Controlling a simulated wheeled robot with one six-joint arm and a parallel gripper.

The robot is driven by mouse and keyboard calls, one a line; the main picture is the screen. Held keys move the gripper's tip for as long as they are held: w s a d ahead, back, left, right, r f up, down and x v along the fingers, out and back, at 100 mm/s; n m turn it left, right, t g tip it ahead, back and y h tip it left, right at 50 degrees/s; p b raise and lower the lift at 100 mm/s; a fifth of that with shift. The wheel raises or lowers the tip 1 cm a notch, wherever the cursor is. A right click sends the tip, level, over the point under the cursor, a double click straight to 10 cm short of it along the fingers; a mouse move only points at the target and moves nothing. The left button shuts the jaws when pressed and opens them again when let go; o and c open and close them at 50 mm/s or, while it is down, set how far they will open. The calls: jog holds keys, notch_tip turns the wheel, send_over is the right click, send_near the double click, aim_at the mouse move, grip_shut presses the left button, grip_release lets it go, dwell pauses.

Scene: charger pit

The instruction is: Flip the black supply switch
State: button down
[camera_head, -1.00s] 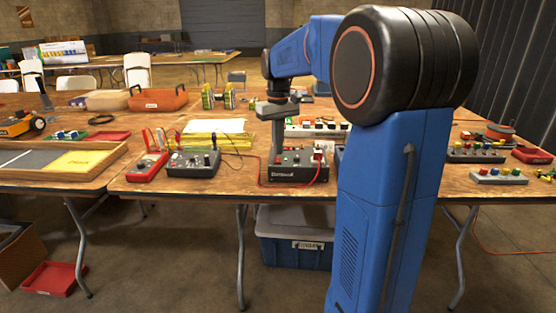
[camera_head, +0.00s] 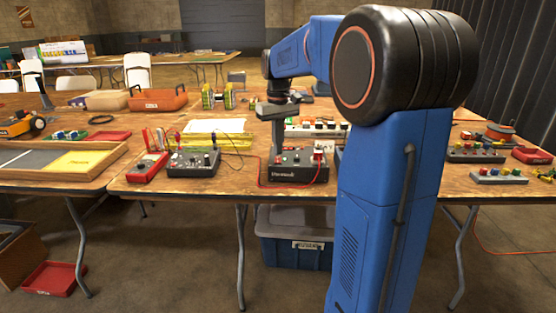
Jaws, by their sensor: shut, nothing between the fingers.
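A dark box with white lettering on its front (camera_head: 298,174) stands near the front edge of the wooden table, with small knobs and a red-and-white part on top. It looks like the supply, but the black switch is too small to make out. My gripper (camera_head: 277,158) points straight down at the left part of the box's top. It is shut and holds nothing. Whether its tip touches the box or a switch I cannot tell. My own blue arm hides what lies to the right of the box.
A grey box with knobs (camera_head: 194,162) and a red meter (camera_head: 148,166) with leads stand to the left. A red cable (camera_head: 262,172) runs beside the dark box. A white power strip (camera_head: 318,129) lies behind. An orange tray (camera_head: 158,98) sits at the back left.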

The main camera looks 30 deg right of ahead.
aim_at(278, 158)
jog(key=shift+f, duration=0.7)
dwell(0.5)
jog(key=shift+r, duration=0.1)
notch_tip(278, 158, up, 7)
dwell(0.9)
dwell(0.4)
jog(key=s+a+f+t, duration=0.1)
jog(key=s+a+f, duration=0.1)
jog(key=s+a, duration=0.45)
jog(key=s+a+f+t, duration=0.15)
jog(key=s+a, duration=0.25)
jog(key=s, duration=0.5)
jog(key=s+a+f+t, duration=0.1)
jog(key=s+a+f, duration=0.1)
jog(key=s+f, duration=0.4)
jog(key=s+a+f+t, duration=0.1)
jog(key=s+a+f, duration=0.2)
jog(key=s+f, duration=0.3)
jog(key=s, duration=0.2)
jog(key=shift+s+a+n, duration=0.15)
jog(key=shift+s+n, duration=0.2)
jog(key=shift+n, duration=0.05)
